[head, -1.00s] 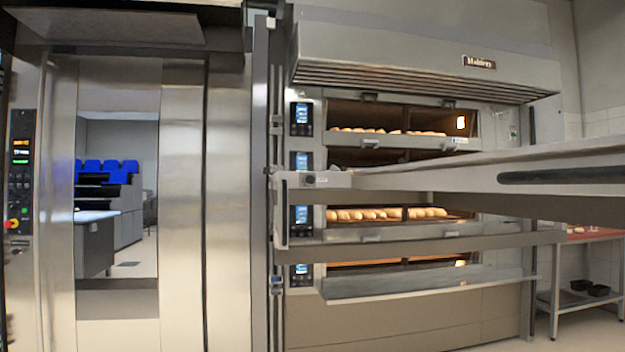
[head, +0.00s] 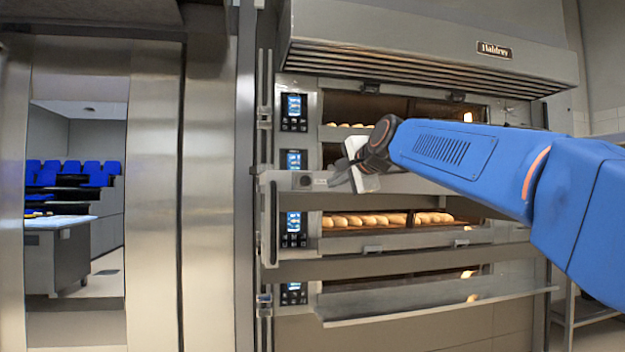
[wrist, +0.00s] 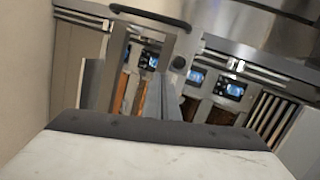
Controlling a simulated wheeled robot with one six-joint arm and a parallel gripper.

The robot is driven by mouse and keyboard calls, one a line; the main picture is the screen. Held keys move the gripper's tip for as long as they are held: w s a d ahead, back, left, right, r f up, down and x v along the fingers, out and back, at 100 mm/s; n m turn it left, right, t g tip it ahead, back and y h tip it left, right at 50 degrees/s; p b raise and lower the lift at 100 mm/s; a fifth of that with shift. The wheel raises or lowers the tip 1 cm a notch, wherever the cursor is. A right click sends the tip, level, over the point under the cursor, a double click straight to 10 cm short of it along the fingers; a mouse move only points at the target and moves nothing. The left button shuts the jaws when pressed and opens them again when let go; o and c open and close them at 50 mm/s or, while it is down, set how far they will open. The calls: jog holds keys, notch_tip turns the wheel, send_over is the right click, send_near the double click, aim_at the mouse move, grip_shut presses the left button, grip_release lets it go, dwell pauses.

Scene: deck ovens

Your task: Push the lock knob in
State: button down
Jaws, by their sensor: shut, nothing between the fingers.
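The lock knob (head: 306,181) is a small dark round knob on the grey end plate of the loader frame, left of centre in the head view. In the wrist view the dark knob (wrist: 180,62) shows above the fingers, near the top middle. My gripper (head: 338,179) is shut and empty, just right of the knob in the head view and apart from it in the picture. Its grey fingers (wrist: 168,100) point up towards the knob in the wrist view. How far the knob sticks out, I cannot tell.
The deck oven (head: 400,320) stands behind, with bread on lit decks and control panels (head: 294,222) at its left. A black bar handle (wrist: 150,17) lies near the knob in the wrist view. A tall steel door (head: 155,200) stands at left.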

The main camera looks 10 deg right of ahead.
aim_at(310, 178)
jog(key=shift+m+t, duration=0.4)
jog(key=shift+m, duration=0.3)
jog(key=w, duration=0.5)
jog(key=w+a+r, duration=0.1)
jog(key=w, duration=0.4)
jog(key=w+a, duration=0.1)
jog(key=w, duration=0.4)
jog(key=shift+w+a+r, duration=0.15)
jog(key=shift+w+a, duration=0.05)
jog(key=shift+w, duration=0.25)
jog(key=shift+w, duration=0.1)
jog(key=shift+w, duration=1.3)
